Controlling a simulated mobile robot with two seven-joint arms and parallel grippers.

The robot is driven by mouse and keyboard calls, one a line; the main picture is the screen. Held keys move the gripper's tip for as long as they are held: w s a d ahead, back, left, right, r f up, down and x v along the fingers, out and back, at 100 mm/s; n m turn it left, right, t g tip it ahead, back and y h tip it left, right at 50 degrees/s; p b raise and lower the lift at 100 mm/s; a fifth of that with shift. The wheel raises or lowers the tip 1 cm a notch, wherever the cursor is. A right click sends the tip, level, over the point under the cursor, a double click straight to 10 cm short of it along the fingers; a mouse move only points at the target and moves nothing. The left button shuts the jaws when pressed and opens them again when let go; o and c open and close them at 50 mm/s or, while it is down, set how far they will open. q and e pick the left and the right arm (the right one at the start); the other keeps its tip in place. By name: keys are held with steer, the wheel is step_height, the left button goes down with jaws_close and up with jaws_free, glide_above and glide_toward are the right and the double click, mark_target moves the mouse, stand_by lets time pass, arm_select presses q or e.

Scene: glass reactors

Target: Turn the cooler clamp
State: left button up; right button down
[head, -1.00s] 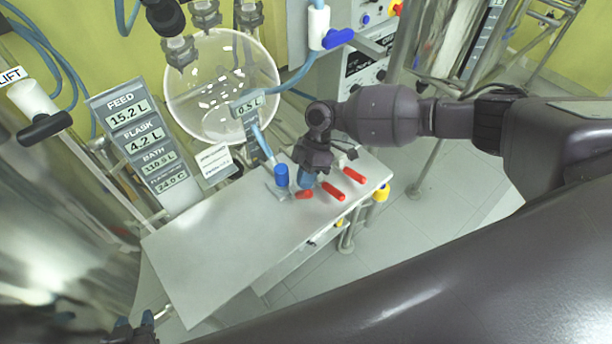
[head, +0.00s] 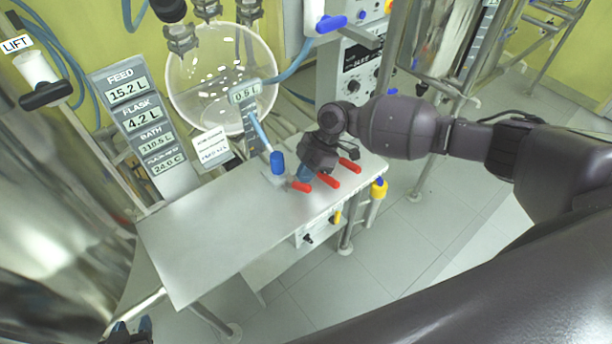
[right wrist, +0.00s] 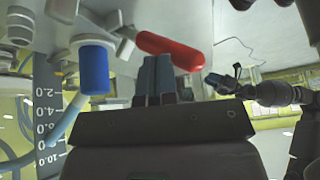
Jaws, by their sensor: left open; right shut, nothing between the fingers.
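Several red handles stick out at the right end of the metal table, one at the front left (head: 301,187), one in the middle (head: 328,180) and one at the back right (head: 349,164). I cannot tell which belongs to the cooler clamp. My right gripper (head: 304,173) is shut and empty, with its blue fingertips just above the front-left handle. In the right wrist view its fingertips (right wrist: 155,75) are close to a red handle (right wrist: 170,50); contact is unclear. My left gripper (head: 132,326) is open at the bottom left edge, far from the handles.
A blue-capped fitting (head: 277,162) stands close left of my right gripper, with a hose rising from it; it also shows in the right wrist view (right wrist: 95,68). A round glass flask (head: 222,85) hangs behind. The metal table's left part (head: 205,235) is clear.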

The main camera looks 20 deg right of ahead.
steer(key=shift+s+d+f+n+t+y+b, duration=0.25)
steer(key=shift+s+f+t, duration=0.15)
steer(key=shift+t, duration=0.2)
steer(key=shift+s+d+f+n+t+y+b, duration=0.15)
steer(key=shift+s+f+t+y+b, duration=0.1)
steer(key=shift+s+f+t, duration=0.25)
arm_select(q)
steer(key=shift+w+f, duration=0.3)
steer(key=shift+f, duration=0.3)
arm_select(e)
steer(key=shift+s+f, duration=0.1)
steer(key=shift+f, duration=0.05)
arm_select(q)
steer(key=shift+s+f, duration=0.25)
steer(key=shift+s, duration=0.15)
arm_select(e)
steer(key=shift+s, duration=0.1)
arm_select(q)
steer(key=shift+w+r, duration=0.1)
